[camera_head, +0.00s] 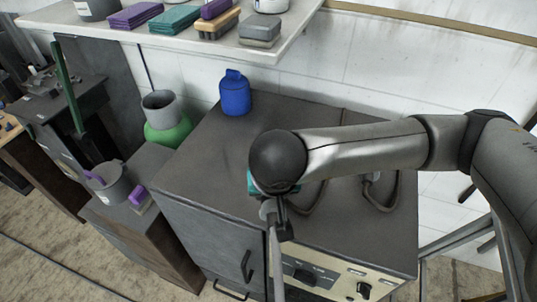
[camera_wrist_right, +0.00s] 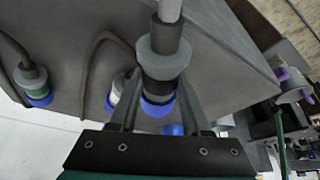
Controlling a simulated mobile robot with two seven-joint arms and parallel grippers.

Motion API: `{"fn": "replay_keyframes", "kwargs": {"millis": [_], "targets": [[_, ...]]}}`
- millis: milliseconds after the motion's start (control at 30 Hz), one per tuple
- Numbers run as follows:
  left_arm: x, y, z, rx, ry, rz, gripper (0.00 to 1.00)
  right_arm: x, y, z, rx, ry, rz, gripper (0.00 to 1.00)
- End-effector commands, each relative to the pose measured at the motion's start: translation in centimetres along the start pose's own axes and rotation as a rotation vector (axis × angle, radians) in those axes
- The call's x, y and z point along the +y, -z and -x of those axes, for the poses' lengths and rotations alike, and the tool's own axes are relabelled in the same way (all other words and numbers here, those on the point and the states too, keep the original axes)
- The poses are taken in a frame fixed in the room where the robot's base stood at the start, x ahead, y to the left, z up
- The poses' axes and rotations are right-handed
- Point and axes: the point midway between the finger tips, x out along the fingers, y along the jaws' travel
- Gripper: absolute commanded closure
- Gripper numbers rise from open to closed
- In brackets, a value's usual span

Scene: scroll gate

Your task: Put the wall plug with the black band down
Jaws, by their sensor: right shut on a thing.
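The wall plug with the black band (camera_wrist_right: 160,88) is between the fingers of my right gripper (camera_wrist_right: 158,76) in the right wrist view. It has a grey collar, a dark band below it and a blue end; a thick grey cable leaves its top. My right gripper is shut on it. Another plug (camera_wrist_right: 34,85) with a green band and blue end is at the left there. A third plug (camera_wrist_right: 119,88) with a pale band is partly hidden behind a finger. In the head view my wrist hides most of the gripper and plug. My left gripper is not in view.
A dark grey cabinet (camera_head: 215,150) lies under my right arm, with a blue bottle (camera_head: 235,95) at its back. Dark cables (camera_head: 378,192) lie on its right part. A grey pot (camera_head: 110,183) stands on a lower cabinet at left.

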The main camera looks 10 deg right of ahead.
Motion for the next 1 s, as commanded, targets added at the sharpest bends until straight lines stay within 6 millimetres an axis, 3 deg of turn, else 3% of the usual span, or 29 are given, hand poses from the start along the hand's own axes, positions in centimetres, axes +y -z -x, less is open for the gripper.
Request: {"fn": "replay_keyframes", "kwargs": {"millis": [200, 600, 800, 1000], "targets": [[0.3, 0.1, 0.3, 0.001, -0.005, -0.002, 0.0, 0.0, 4.7, -1.8, 0.002, 0.0, -0.003, 1.0], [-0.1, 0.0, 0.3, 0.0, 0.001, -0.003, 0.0, -0.1, 11.5, -4.6, 0.001, 0.002, -0.001, 1.0], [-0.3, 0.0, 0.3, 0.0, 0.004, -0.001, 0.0, -0.1, 12.9, -5.2, 0.002, 0.003, 0.001, 1.0], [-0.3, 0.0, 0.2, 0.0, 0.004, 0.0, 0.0, 0.0, 12.3, -6.7, -0.003, 0.001, 0.001, 1.0]]}}
